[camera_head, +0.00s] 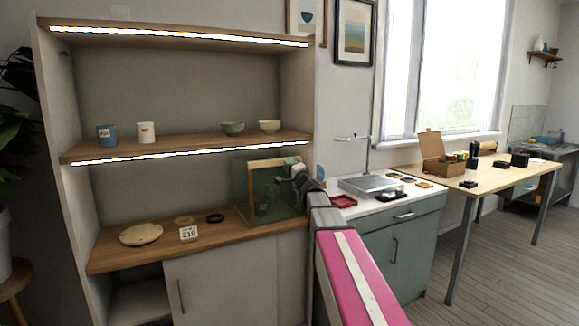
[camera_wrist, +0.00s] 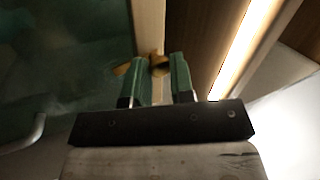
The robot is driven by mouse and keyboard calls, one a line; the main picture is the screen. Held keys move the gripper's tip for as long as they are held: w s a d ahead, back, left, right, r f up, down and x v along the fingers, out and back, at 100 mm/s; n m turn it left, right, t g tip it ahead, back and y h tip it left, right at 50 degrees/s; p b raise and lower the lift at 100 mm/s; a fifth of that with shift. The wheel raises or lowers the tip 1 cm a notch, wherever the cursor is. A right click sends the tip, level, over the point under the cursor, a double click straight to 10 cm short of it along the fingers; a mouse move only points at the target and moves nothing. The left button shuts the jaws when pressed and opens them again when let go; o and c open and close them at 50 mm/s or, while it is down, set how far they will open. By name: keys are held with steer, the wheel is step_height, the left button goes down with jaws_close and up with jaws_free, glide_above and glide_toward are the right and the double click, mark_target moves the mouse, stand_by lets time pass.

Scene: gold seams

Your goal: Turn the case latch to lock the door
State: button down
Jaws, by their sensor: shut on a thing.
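The glass case (camera_head: 240,190) with its pale wooden top stands on the wooden counter of the shelf unit. My gripper (camera_head: 297,174) is at its upper right side. In the wrist view, the green fingers of my gripper (camera_wrist: 160,72) are closed around the brass latch (camera_wrist: 158,60), which sits at the pale wooden frame strip (camera_wrist: 149,25). Part of the latch is hidden by the fingers. The dark green glass (camera_wrist: 60,50) lies left of the strip. Whether the door is fully closed, I cannot tell. The latch is too small to make out in the head view.
A wooden board (camera_head: 140,234), a numbered card (camera_head: 188,233) and a black ring (camera_head: 215,218) lie left of the case. Cups and bowls stand on the shelf (camera_head: 190,146) above. A lit strip (camera_wrist: 245,45) runs close right of my fingers.

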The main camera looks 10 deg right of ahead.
steer(key=shift+s+m+t+h, duration=0.1)
steer(key=shift+m+t+h, duration=0.3)
steer(key=shift+m+h, duration=0.9)
steer(key=shift+m+y, duration=0.4)
steer(key=shift+m, duration=0.3)
steer(key=c, duration=1.3)
jaws_free()
steer(key=v, duration=1)
steer(key=shift+s+f, duration=0.2)
steer(key=shift+s, duration=0.15)
